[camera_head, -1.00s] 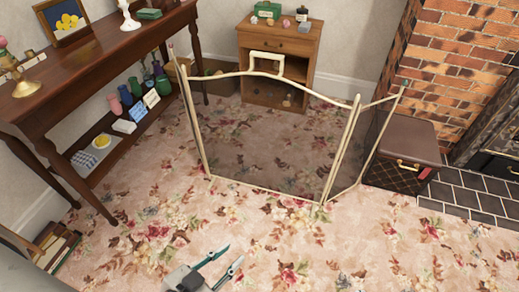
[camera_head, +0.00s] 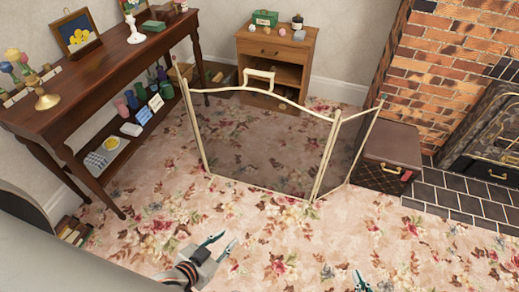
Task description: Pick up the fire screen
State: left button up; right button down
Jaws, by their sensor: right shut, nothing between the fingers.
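The fire screen (camera_head: 262,148) stands upright on the carpet in the middle of the head view. It has a pale cream-gold frame, dark see-through mesh, folded side panels and a handle on its top rail. My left gripper (camera_head: 221,243) is low in the view, in front of the screen and apart from it. Its fingers are spread, with nothing between them. My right gripper (camera_head: 361,282) shows only at the bottom edge, shut and empty, also apart from the screen. The rest of the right gripper is out of view.
A dark wooden table (camera_head: 100,82) with ornaments stands on the left. A small wooden cabinet (camera_head: 276,47) is behind the screen. A brown chest (camera_head: 388,158) sits close to its right side, near the brick fireplace (camera_head: 455,55) and tiled hearth (camera_head: 450,194). The carpet in front is clear.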

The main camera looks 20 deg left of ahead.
aim_at(257, 138)
jog(key=i+l+u, duration=0.2)
jog(key=i+l, duration=0.2)
jog(key=l, duration=0.2)
jog(key=i+l+u, duration=0.1)
jog(key=l, duration=0.25)
jog(key=i+j, duration=0.05)
